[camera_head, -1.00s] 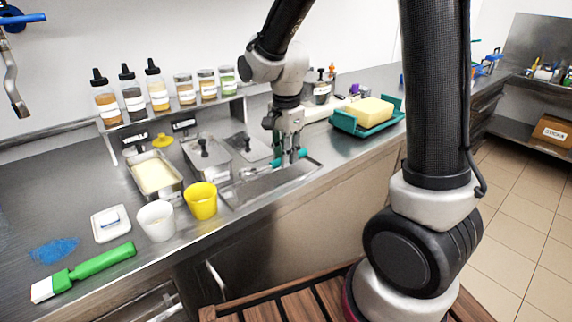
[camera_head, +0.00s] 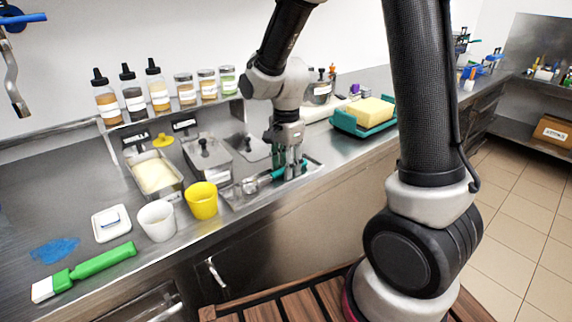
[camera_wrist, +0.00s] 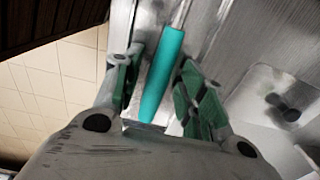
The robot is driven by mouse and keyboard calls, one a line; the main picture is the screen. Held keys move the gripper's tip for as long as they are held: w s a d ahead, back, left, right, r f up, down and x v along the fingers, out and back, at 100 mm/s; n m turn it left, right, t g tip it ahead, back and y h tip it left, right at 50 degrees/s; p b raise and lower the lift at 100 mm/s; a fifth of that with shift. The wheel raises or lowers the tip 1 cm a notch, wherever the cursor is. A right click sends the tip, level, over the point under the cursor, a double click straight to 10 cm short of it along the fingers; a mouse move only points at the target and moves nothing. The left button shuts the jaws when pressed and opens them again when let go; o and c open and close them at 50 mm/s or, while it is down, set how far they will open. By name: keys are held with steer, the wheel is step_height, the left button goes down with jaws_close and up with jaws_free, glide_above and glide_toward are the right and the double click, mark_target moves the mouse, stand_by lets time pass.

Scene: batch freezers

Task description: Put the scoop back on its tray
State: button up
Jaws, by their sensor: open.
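The scoop has a teal handle (camera_head: 278,174) and a metal head (camera_head: 250,185). It lies along the shallow metal tray (camera_head: 238,200) at the counter's front edge, and it looks low in the tray. My gripper (camera_head: 289,174) is at the tray's right part, with its fingers on both sides of the handle. In the wrist view, the teal handle (camera_wrist: 163,75) runs between the open fingers (camera_wrist: 157,80), with a gap on the left and little gap on the right. The scoop's head is out of the wrist view.
A yellow cup (camera_head: 202,201) and a white cup (camera_head: 157,220) stand left of the tray. Lidded metal pans (camera_head: 207,158) are behind it. A teal tray (camera_head: 363,124) with a yellow block stands to the right. Jars line a shelf (camera_head: 178,113) at the back.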

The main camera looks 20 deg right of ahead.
step_height(320, 180, up, 12)
steer(key=s+d+r+n+t, duration=0.2)
steer(key=s+d+n, duration=0.4)
steer(key=s, duration=0.4)
steer(key=s+d+r+n+t, duration=0.2)
steer(key=s+d+r+n, duration=0.2)
steer(key=s+d+n, duration=0.2)
steer(key=s+n, duration=0.2)
steer(key=s, duration=0.2)
steer(key=shift+d+r, duration=0.15)
steer(key=shift+r, duration=0.05)
